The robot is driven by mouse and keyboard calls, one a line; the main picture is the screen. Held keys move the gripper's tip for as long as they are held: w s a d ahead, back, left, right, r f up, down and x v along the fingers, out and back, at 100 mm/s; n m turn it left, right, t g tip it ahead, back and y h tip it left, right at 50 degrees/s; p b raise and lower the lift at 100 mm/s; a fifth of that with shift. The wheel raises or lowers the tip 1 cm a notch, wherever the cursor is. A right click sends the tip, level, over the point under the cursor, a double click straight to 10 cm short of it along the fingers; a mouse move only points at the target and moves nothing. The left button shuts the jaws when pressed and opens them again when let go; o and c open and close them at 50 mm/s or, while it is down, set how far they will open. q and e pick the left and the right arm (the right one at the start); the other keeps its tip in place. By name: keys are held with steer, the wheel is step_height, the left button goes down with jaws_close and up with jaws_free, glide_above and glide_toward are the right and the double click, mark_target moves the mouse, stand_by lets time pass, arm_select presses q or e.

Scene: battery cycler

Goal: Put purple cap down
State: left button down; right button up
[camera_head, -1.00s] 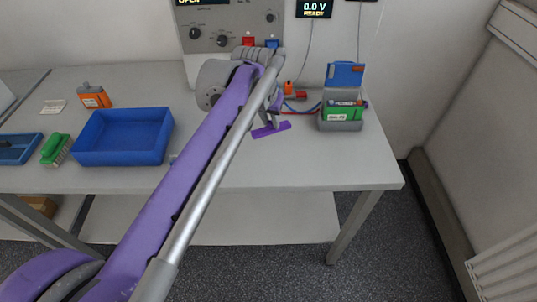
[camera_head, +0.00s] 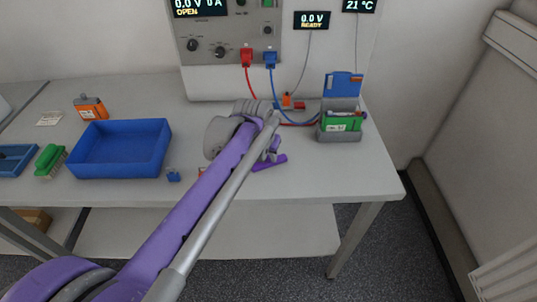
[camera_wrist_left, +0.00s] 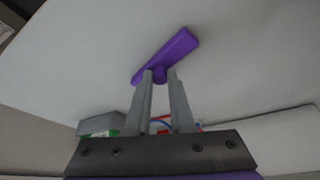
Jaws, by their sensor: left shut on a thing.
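The purple cap (camera_head: 269,163) is a flat purple bar with a short stem. In the left wrist view the cap (camera_wrist_left: 167,56) lies across the ends of my gripper's fingers, its stem between the two tips. My left gripper (camera_wrist_left: 159,75) is shut on that stem. In the head view my left gripper (camera_head: 272,152) is just above the table (camera_head: 330,175), partly hidden by my own arm. I cannot tell whether the cap touches the table. My right gripper is not in view.
A blue bin (camera_head: 120,160) stands left of my arm. A small blue piece (camera_head: 173,176) lies in front of the bin. The front right tabletop is clear.

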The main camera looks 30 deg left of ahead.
arm_select(q)
steer(key=c, duration=0.8)
jaws_free()
steer(key=a+p+v, duration=0.1)
steer(key=p+v, duration=0.1)
steer(key=v, duration=1)
steer(key=shift+m+t+h, duration=0.3)
steer(key=shift+m, duration=0.6)
steer(key=s+d+f, duration=0.3)
steer(key=s+f, duration=0.3)
steer(key=s+d+f, duration=0.4)
steer(key=s+f, duration=0.2)
steer(key=s+d+f, duration=0.3)
steer(key=s+f, duration=0.2)
steer(key=f, duration=0.2)
steer(key=shift+s+d, duration=0.35)
steer(key=shift+s, duration=0.05)
steer(key=r+p, duration=0.2)
steer(key=w+r+p, duration=0.1)
steer(key=r+p, duration=0.1)
steer(key=r, duration=0.1)
steer(key=r+p, duration=0.2)
steer(key=r, duration=0.1)
steer(key=shift+w+p, duration=0.3)
steer(key=shift+p, duration=0.1)
